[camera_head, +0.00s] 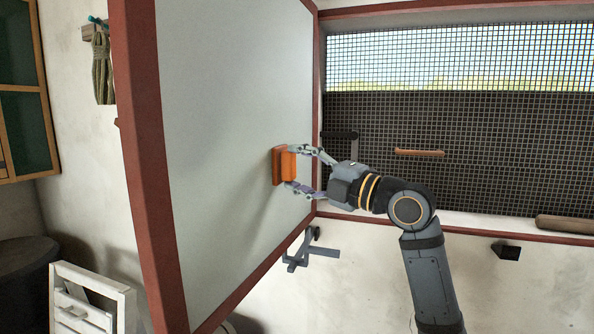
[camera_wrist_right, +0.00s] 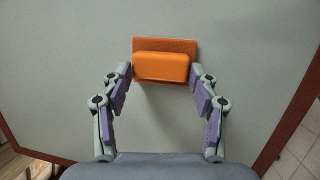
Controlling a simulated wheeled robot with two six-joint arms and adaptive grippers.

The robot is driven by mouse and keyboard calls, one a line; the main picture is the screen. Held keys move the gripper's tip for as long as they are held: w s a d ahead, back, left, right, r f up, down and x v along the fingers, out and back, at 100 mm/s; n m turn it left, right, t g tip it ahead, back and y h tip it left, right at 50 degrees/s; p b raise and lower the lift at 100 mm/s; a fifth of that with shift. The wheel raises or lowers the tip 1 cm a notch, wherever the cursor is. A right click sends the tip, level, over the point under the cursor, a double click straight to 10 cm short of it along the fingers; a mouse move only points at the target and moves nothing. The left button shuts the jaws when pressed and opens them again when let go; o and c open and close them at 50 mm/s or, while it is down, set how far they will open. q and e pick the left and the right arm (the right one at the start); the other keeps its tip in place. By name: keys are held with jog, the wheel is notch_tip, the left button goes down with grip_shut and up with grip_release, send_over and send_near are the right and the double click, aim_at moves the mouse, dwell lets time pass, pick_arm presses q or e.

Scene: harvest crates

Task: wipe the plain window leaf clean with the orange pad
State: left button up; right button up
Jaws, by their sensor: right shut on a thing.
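The plain window leaf (camera_head: 225,110) stands open on the left in the head view, a pale grey-green panel in a red-brown frame. It fills most of the right wrist view (camera_wrist_right: 60,90). The orange pad (camera_head: 279,166) has a block-shaped grip on a flat base, and its base lies against or very close to the leaf. My right gripper (camera_head: 297,168) is shut on the pad's grip, one finger on each side, as the right wrist view also shows (camera_wrist_right: 161,78). No dirt marks can be made out on the leaf. My left gripper is not in view.
A mesh screen (camera_head: 460,140) fills the window opening on the right, with a wooden handle (camera_head: 419,153) before it. A grey metal bracket (camera_head: 310,252) sits below the leaf. A white chair (camera_head: 90,300) and dark barrel (camera_head: 25,270) stand lower left.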

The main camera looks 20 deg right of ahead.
jog(key=shift+s+a, duration=0.4)
jog(key=shift+s, duration=0.2)
dwell(0.6)
jog(key=shift+d+f, duration=0.1)
jog(key=shift+d, duration=0.05)
jog(key=s+d+b, duration=0.3)
jog(key=d+b, duration=0.1)
jog(key=shift+s+d+b, duration=0.25)
jog(key=shift+s+b, duration=0.1)
